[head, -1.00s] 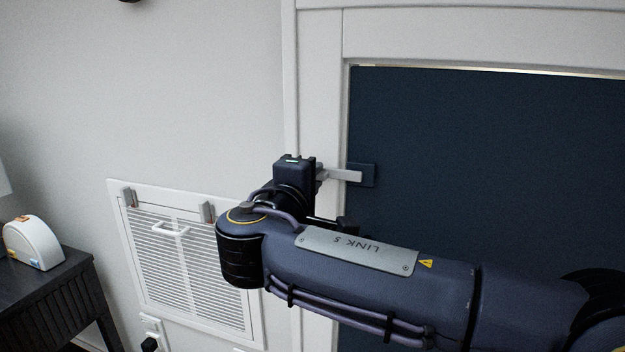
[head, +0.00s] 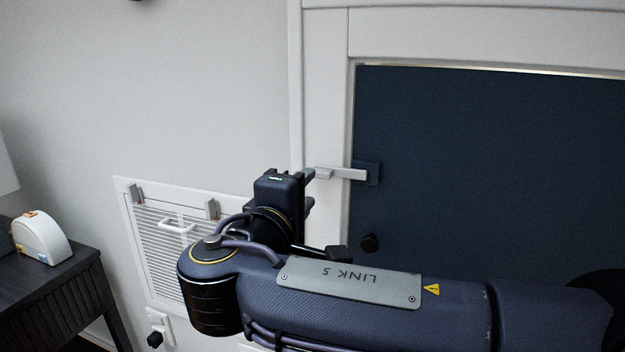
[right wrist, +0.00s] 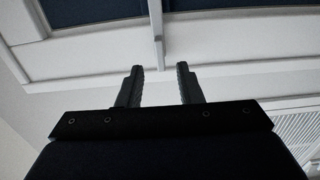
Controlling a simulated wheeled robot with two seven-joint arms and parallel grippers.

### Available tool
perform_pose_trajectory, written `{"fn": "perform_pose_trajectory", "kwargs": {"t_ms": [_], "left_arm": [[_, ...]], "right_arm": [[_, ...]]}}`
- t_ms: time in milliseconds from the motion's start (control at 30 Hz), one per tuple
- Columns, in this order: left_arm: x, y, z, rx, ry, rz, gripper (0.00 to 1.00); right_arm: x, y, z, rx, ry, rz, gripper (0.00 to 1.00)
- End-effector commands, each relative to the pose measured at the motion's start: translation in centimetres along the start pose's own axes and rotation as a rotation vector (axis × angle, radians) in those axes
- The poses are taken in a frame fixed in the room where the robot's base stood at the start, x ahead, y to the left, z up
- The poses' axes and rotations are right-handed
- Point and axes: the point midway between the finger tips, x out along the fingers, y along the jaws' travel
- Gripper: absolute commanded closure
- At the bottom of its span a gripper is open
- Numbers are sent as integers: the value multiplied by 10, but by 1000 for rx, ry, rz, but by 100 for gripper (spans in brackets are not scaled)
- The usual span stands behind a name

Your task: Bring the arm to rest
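My right arm (head: 440,302) comes in from the lower right of the head view. Its right gripper (head: 310,190) is beside the door frame, just left of and below the grey latch bar (head: 345,174). In the right wrist view the right gripper (right wrist: 160,85) has its two fingers apart with nothing between them. The latch bar (right wrist: 158,38) lies beyond the fingertips, with a visible gap. In the head view the bar spans from the white frame onto the dark blue door panel (head: 480,170). My left gripper is not in view.
A white vent grille (head: 165,235) is on the wall at left, partly behind my arm. A dark desk (head: 65,295) with a white rounded device (head: 42,237) stands at far left. The wall above the grille is clear.

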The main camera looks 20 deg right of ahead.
Motion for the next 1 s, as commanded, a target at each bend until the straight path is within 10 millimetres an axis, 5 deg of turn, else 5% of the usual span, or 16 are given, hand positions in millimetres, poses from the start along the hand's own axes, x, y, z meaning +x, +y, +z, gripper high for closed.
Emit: {"fn": "perform_pose_trajectory", "kwargs": {"t_ms": [200, 567, 667, 800, 867, 1000], "left_arm": [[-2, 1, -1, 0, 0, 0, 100], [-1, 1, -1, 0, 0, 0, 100], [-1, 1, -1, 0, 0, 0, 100], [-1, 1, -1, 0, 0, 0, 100], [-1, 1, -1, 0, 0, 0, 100], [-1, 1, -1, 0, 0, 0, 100]], "right_arm": [[-13, -1, 0, -1, 0, 0, 67], [-4, -11, 12, -4, -16, -48, 67], [13, -39, 43, -4, -47, -174, 67], [28, -110, 112, 51, -119, -480, 67], [22, -145, 143, 109, -153, -629, 67], [-18, -222, 201, 349, -238, -976, 67]]}}
